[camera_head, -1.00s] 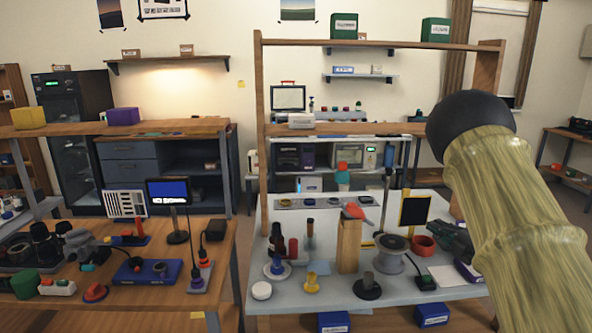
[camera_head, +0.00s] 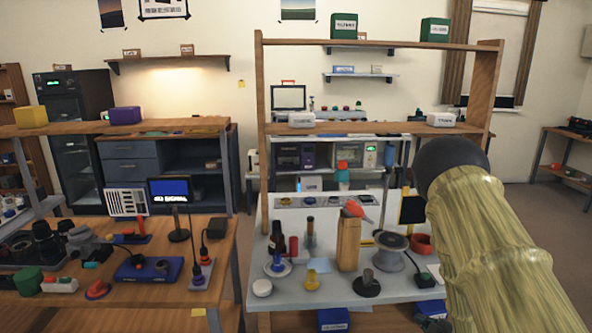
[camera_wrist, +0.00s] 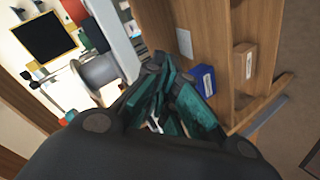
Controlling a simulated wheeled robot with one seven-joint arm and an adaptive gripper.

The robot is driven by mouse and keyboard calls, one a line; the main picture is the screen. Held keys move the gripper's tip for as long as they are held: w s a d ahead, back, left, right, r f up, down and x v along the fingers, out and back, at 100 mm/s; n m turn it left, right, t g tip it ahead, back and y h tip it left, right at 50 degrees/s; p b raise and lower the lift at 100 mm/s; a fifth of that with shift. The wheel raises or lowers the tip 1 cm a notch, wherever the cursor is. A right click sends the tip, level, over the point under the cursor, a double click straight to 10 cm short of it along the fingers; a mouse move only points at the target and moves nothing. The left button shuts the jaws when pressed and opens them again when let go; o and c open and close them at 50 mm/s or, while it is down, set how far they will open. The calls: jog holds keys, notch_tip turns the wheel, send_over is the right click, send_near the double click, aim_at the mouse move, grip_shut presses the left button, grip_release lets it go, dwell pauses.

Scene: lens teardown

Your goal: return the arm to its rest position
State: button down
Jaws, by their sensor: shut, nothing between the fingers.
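My arm (camera_head: 490,240), yellowish and ribbed with a black joint (camera_head: 450,165), reaches down the right side of the head view. My gripper (camera_head: 432,322) shows only in part there, low at the front right edge of the workbench. In the wrist view my gripper (camera_wrist: 165,85) shows dark linkages and teal finger pads close together. It is shut and holds nothing.
The grey workbench (camera_head: 300,295) carries a grey spool (camera_head: 391,250), a wooden block (camera_head: 348,245) and a red ring (camera_head: 420,244). A blue bin (camera_wrist: 204,80) and a cardboard box (camera_wrist: 245,60) lie near my fingers in the wrist view. Floor at the right is clear.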

jog(key=s+a+f+m+g+h, duration=0.1)
jog(key=s+a+f+m+g, duration=0.3)
jog(key=s+f, duration=0.65)
jog(key=s+a+f+m+g, duration=0.2)
jog(key=s+a+g, duration=0.1)
jog(key=s, duration=0.8)
jog(key=s+a+f+m+g, duration=0.2)
jog(key=s+a, duration=0.3)
jog(key=s, duration=0.6)
jog(key=s+a+f+m+g, duration=0.3)
jog(key=s+f+m, duration=0.1)
jog(key=s, duration=0.7)
jog(key=shift+s+a+g, duration=0.3)
jog(key=shift+s+a, duration=0.05)
jog(key=shift+a, duration=0.05)
jog(key=c, duration=2.2)
grip_release()
